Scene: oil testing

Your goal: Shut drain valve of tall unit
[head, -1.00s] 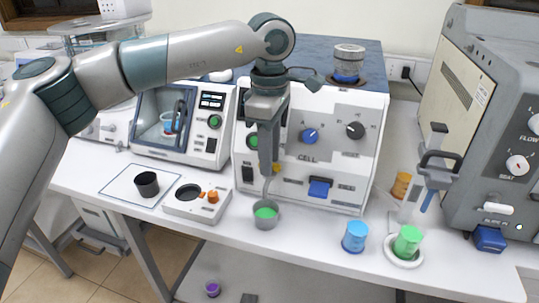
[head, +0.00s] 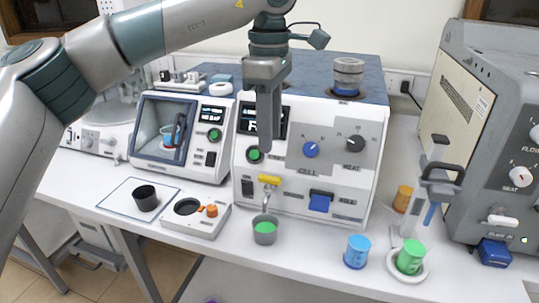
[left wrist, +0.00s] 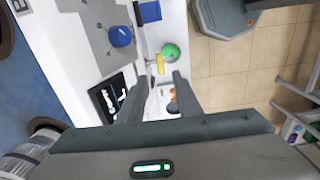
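The tall unit (head: 375,187) is the white-and-grey machine in the middle of the bench. Its drain valve has a yellow handle (head: 269,180), lying crosswise above a thin spout at the lower left of the front. A grey cup (head: 264,232) with green liquid stands under the spout. The handle also shows in the left wrist view (left wrist: 160,63), beyond the fingertips. My left gripper (head: 265,148) is in front of the unit, above the handle and apart from it. In the left wrist view its fingers (left wrist: 163,76) are spread with nothing between them. My right gripper is not seen.
A blue cup (head: 356,253) and a green cup (head: 410,257) stand at the right front. A black cup (head: 146,199) and a small white device (head: 197,221) are at the left. A grey machine (head: 480,130) fills the right side.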

